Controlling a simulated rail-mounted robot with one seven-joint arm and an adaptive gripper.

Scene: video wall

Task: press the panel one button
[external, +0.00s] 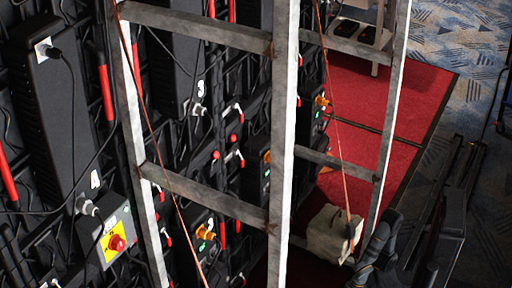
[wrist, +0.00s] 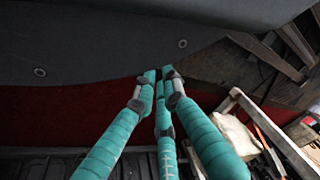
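In the external view, dark panel units line the wall at left, some with white marks that look like 3 and 4. A yellow box (external: 113,230) with a red mushroom button (external: 117,242) sits low at left. Black control boxes with orange knobs and green lights recede rightward: a near one (external: 204,240), a middle one (external: 265,160) and a far one (external: 319,118). I cannot tell which is panel one. In the wrist view, my gripper's teal fingers (wrist: 161,74) converge with tips together, and no object shows between them. I cannot clearly make out my gripper in the external view.
A grey metal frame (external: 283,150) with crossbars stands in front of the wall. A pale bag-like object (external: 333,233) lies near its foot. Red carpet (external: 400,95) and patterned blue floor lie to the right. Cables hang along the wall. A large dark curved surface (wrist: 120,45) fills the wrist view's top.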

